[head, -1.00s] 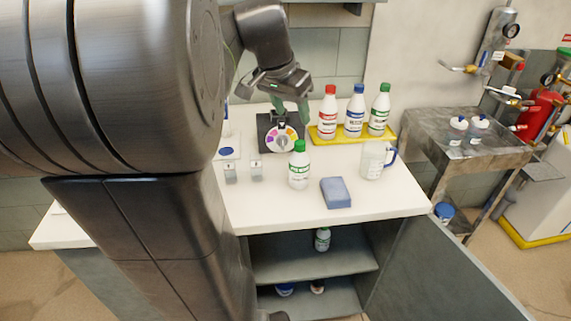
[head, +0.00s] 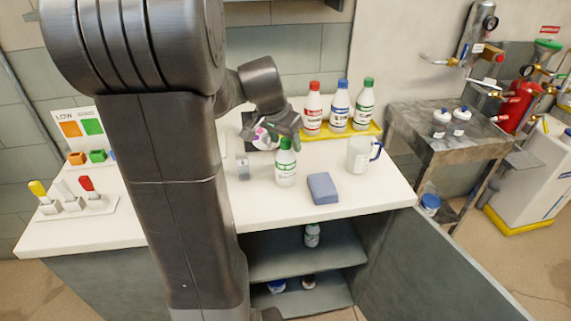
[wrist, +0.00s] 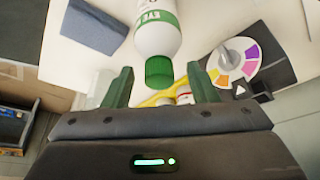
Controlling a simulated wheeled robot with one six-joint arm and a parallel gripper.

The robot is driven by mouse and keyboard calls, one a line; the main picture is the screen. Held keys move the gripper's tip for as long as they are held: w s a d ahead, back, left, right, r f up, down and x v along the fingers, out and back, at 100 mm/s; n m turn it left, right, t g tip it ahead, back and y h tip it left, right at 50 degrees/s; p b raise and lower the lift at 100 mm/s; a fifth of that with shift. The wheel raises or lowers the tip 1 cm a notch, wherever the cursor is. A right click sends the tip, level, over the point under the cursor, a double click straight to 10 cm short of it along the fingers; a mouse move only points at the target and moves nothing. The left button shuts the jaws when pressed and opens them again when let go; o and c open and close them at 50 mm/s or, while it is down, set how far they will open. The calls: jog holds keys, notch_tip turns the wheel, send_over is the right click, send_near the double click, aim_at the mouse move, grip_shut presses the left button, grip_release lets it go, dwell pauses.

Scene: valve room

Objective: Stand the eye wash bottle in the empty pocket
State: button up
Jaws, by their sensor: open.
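The eye wash bottle (head: 286,168), white with a green cap and green label, stands upright on the white counter. In the wrist view the bottle (wrist: 158,30) points its green cap toward the gap between my fingers. My gripper (head: 287,137) is open and empty, just above and behind the bottle's cap in the head view. In the wrist view its fingers (wrist: 162,86) are on either side of the cap, apart from it. A yellow tray (head: 376,129) at the back holds bottles with red, blue and green caps. I cannot make out an empty pocket.
A blue sponge-like block (head: 322,188) and a clear jug (head: 359,156) are right of the bottle. A dial device (wrist: 236,62) stands close by, partly hidden in the head view. The cabinet door (head: 440,270) hangs open below.

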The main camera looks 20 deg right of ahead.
jog(key=shift+d+f, duration=0.1)
jog(key=shift+f, duration=0.2)
grip_shut()
jog(key=shift+r, duration=0.15)
